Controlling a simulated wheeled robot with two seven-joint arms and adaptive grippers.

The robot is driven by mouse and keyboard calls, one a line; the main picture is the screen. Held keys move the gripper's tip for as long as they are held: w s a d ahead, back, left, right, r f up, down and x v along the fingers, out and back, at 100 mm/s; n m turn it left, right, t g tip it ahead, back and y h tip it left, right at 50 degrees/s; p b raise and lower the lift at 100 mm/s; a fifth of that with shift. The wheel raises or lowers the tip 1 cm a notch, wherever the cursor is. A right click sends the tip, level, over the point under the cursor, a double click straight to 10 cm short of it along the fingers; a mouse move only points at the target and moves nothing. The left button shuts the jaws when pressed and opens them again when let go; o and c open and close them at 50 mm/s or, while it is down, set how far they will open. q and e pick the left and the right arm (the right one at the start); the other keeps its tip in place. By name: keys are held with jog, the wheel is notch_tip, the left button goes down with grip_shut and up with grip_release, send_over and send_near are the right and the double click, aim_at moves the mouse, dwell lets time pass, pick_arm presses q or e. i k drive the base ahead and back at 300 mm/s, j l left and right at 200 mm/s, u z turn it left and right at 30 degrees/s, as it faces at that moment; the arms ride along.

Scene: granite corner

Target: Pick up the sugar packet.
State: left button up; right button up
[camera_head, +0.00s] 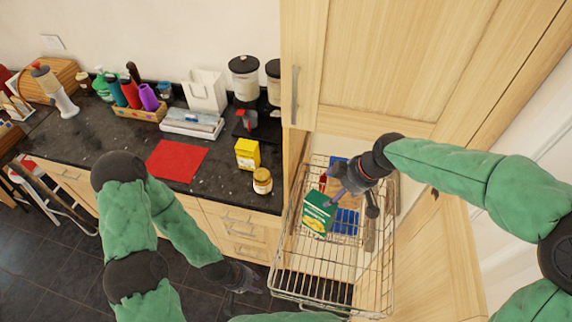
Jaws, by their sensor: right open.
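A green packet (318,213) with a yellow and white pattern stands tilted in a pulled-out wire basket (290,262). A yellow box (247,154) stands on the dark counter. I cannot read either label, so I cannot tell which is the sugar packet. My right gripper (352,196) is open over the basket, just right of the green packet's upper part. Whether its fingers touch the packet is unclear. My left gripper (243,279) is low in front of the drawers, left of the basket and away from both; its jaws are too small to read.
Blue items (345,222) and a small red bottle (323,182) are also in the basket. A jar (262,181), a red mat (177,160) and a bottle rack (140,112) are on the counter (215,175). Tall wooden cabinet doors (405,60) stand behind the basket.

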aim_at(247, 151)
jog(key=i+j, duration=0.15)
jog(key=j, duration=0.2)
jog(key=i+j, duration=0.15)
jog(key=j, duration=0.15)
jog(key=i+j, duration=0.15)
jog(key=j, duration=0.2)
jog(key=i+j, duration=0.15)
jog(key=j, duration=0.2)
jog(key=i+j, duration=0.15)
jog(key=j, duration=0.15)
jog(key=i+j, duration=0.15)
jog(key=i, duration=0.15)
jog(key=z, duration=0.05)
